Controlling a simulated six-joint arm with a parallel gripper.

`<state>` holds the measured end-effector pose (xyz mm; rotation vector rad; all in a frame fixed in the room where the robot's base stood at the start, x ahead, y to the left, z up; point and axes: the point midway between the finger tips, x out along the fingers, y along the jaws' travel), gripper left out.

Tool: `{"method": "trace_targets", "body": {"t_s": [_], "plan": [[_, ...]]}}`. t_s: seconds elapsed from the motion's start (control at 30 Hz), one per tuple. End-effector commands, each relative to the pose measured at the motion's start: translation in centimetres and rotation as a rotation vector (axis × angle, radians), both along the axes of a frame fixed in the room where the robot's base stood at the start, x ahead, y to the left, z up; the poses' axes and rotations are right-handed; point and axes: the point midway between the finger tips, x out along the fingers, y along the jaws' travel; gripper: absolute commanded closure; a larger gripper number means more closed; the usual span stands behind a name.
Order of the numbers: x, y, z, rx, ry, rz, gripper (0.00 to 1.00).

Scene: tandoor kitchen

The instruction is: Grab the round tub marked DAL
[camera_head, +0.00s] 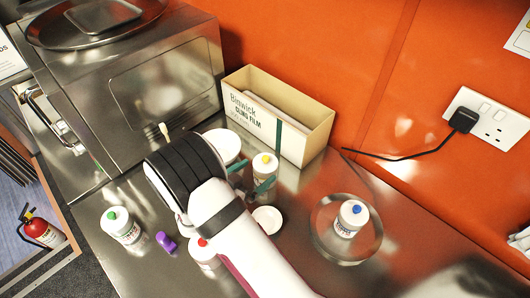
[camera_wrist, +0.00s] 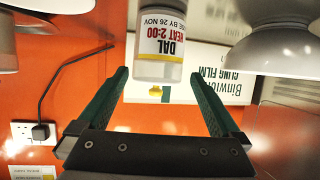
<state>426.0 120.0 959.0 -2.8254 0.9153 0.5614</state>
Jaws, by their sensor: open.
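The round tub marked DAL (camera_wrist: 160,45) is white with a printed label and shows upside down in the wrist view, with a yellow spot at its lid end. In the head view it appears to be the yellow-topped tub (camera_head: 264,166) on the steel counter, in front of the cling film box. My gripper (camera_head: 253,173) is open, its green fingers close to this tub. In the wrist view my gripper's fingertips (camera_wrist: 159,75) lie to either side of the tub, with a gap on both sides. I cannot tell how far the tub reaches between them.
A cling film box (camera_head: 290,130) stands behind. A white bowl (camera_head: 224,143) and a small white dish (camera_head: 267,220) are close by. Tubs topped green (camera_head: 121,226), red (camera_head: 204,254) and blue (camera_head: 350,218) stand around; the blue one is on a round tray (camera_head: 342,248). A purple object (camera_head: 165,241) lies left.

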Motion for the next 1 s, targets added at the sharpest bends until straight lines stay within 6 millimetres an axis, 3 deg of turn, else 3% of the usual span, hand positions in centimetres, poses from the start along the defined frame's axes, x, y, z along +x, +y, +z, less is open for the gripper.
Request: {"method": "trace_targets", "body": {"t_s": [0.17, 0.5, 0.77, 1.0], "plan": [[0.7, -0.6, -2.0, 0.000, 0.000, -0.002, 0.00], [5.1, -4.1, -4.2, 0.001, 0.000, -0.001, 0.00], [5.5, -4.4, -4.4, 0.002, 0.000, 0.001, 0.00], [5.5, -4.3, -4.3, 0.002, 0.000, 0.001, 0.43]]}}
